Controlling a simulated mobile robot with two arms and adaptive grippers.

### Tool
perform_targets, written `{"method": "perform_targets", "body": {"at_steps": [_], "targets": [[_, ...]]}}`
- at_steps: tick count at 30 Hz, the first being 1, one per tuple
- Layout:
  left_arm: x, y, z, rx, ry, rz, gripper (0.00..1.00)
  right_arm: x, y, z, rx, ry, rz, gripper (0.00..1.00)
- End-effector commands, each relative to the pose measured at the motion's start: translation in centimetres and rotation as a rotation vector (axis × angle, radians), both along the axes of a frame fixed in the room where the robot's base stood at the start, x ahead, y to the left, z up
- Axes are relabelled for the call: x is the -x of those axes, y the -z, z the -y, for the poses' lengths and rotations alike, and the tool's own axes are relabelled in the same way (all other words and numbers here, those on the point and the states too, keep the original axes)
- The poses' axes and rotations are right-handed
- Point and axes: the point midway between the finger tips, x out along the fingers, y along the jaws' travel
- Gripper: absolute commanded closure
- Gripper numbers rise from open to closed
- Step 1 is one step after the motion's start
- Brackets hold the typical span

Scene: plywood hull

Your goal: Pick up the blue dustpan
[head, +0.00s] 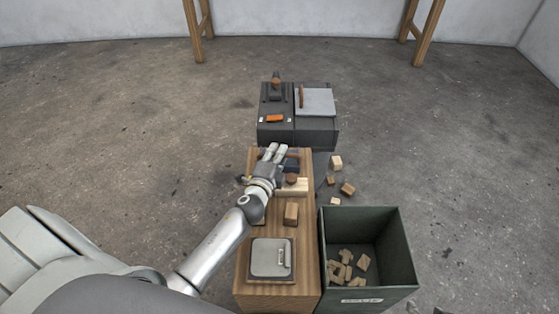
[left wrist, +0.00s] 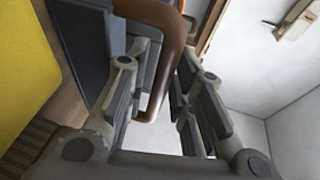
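The blue dustpan (head: 291,163) is a small dark blue shape on the wooden box, beside my left gripper in the head view. In the left wrist view a blue-grey panel (left wrist: 84,38), which looks like its pan, is at the upper left. A bent brown handle (left wrist: 176,62) runs down between the fingers. My left gripper (head: 274,150) is open, with its fingers apart on either side of the handle, as the left wrist view shows (left wrist: 160,95). Whether a finger touches the handle is unclear. My right gripper is not in view.
The wooden box (head: 302,255) also carries a grey metal plate (head: 271,257) and a wood block (head: 291,213). A dark green bin (head: 397,245) with wood scraps stands at right. A dark case (head: 318,132) stands behind. Loose blocks (head: 347,188) lie on the floor.

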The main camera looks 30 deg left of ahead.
Motion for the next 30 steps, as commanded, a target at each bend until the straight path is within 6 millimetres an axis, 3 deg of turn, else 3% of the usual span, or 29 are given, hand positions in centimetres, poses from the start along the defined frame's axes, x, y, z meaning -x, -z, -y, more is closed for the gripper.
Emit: {"method": "perform_targets", "body": {"at_steps": [1,5,20,30], "targets": [[0.0,0.0,0.0,0.0,0.0,0.0,0.83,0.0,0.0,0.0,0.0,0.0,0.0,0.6],[0.0,0.0,0.0,0.0,0.0,0.0,1.0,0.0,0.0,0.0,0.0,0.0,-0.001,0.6],[0.0,-0.3,0.0,0.0,0.0,0.001,1.0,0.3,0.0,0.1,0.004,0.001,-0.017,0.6],[0.0,-1.8,0.0,-0.001,0.0,0.001,1.0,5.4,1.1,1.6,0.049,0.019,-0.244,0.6]]}}
